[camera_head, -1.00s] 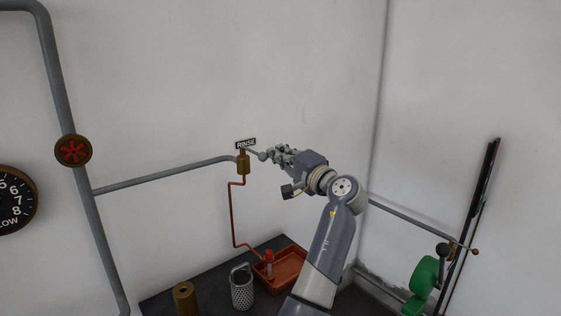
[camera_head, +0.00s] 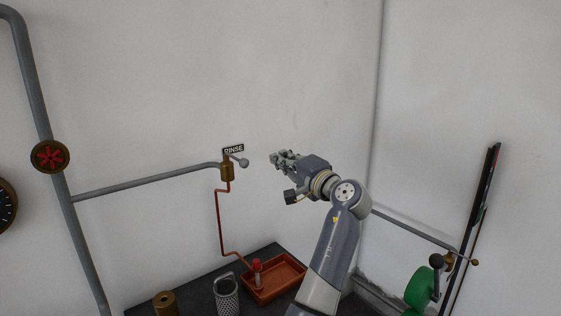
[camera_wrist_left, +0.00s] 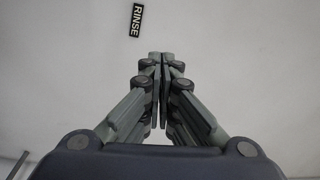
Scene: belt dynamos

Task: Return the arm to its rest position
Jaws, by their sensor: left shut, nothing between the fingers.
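My left gripper (camera_head: 275,158) is shut and empty, raised in front of the white wall. Its closed fingers also show in the left wrist view (camera_wrist_left: 160,62). In the head view it is to the right of the rinse valve (camera_head: 227,171), apart from the valve's lever with a grey ball end (camera_head: 244,162). The black RINSE label (camera_head: 233,149) is on the wall above the valve, and it shows in the left wrist view (camera_wrist_left: 136,20) up and left of the fingertips. My right gripper is not in view.
Below stands a dark bench with an orange-brown tray (camera_head: 287,268), a perforated metal basket (camera_head: 227,296) and a brass cylinder (camera_head: 165,303). A red handwheel (camera_head: 50,157) is on the left pipe. A green machine part (camera_head: 420,289) is at the lower right.

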